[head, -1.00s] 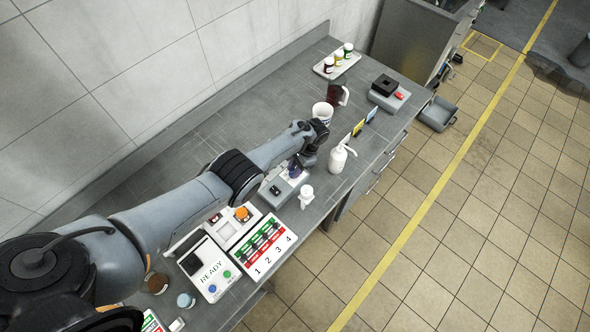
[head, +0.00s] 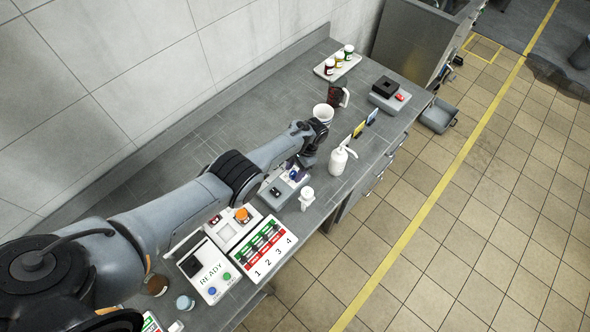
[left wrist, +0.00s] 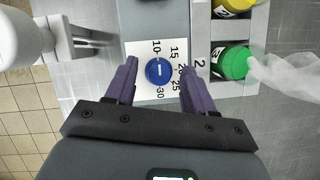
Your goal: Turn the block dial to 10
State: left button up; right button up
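The blue round dial (left wrist: 158,71) sits on a white plate (left wrist: 140,53) with numbers from 10 to 30 printed around it, in the left wrist view. A short white mark shows on its face; I cannot tell exactly which number it points to. My left gripper (left wrist: 158,76) has its two purple fingers spread on either side of the dial, with gaps between them and it. In the head view my left gripper (head: 297,167) is over the grey block (head: 275,197) on the bench and partly hides the dial. My right gripper is not in view.
A white spray bottle (head: 339,161) and a small white bottle (head: 307,196) stand close to the gripper. A white mug (head: 323,113) is behind it. Green-capped (left wrist: 231,63) and yellow-capped (left wrist: 234,4) items lie right of the dial in the wrist view. Numbered panels (head: 264,249) are nearer.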

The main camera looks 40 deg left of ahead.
pick_arm(q)
jog(key=shift+w+d+r, duration=0.1)
jog(key=shift+w+r, duration=0.15)
jog(key=shift+r, duration=0.35)
jog(key=p+v, duration=0.2)
jog(key=v, duration=0.7)
jog(key=shift+r, duration=0.25)
